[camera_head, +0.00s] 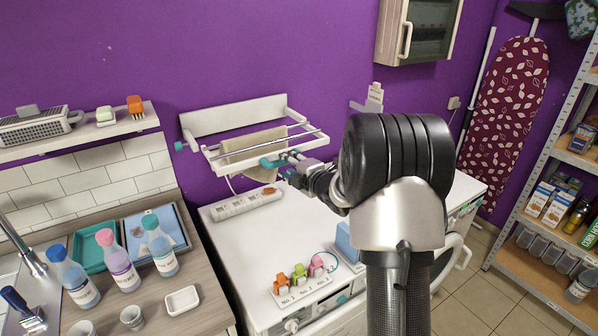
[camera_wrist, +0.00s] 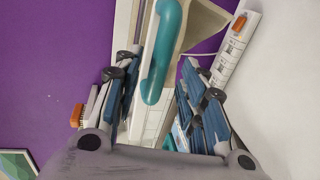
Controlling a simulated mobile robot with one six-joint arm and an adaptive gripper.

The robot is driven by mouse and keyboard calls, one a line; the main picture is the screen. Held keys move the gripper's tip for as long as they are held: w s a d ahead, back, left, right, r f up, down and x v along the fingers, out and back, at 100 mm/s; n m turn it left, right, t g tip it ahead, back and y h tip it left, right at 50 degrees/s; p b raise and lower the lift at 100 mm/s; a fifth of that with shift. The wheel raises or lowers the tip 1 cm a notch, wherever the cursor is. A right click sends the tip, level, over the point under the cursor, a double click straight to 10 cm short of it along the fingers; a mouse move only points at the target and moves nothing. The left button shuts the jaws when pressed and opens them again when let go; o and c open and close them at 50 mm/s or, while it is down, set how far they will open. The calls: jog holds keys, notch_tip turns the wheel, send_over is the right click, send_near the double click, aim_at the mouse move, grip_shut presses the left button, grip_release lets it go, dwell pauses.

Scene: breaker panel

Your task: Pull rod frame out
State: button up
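The rod frame (camera_head: 259,157) is a white wall-mounted rack with thin rods. It juts from its wall board (camera_head: 235,117), and a beige cloth (camera_head: 252,147) hangs over it. A teal handle (camera_head: 271,162) sits on the frame's front bar, and this curved handle fills the middle of the wrist view (camera_wrist: 158,60). My gripper (camera_head: 289,167) is right at the handle. In the wrist view my gripper (camera_wrist: 158,72) has its blue-padded fingers spread apart, one on each side of the handle. A gap shows beside the handle, so I see no firm grip. My arm hides part of the right side.
A white washer top (camera_head: 250,240) lies below, with a power strip (camera_head: 246,203) and coloured clips (camera_head: 299,273). A counter with bottles (camera_head: 118,262) stands left. A wall cabinet (camera_head: 418,28) hangs upper right. Open floor (camera_head: 480,280) lies right.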

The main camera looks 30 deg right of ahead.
jog(key=v, duration=0.9)
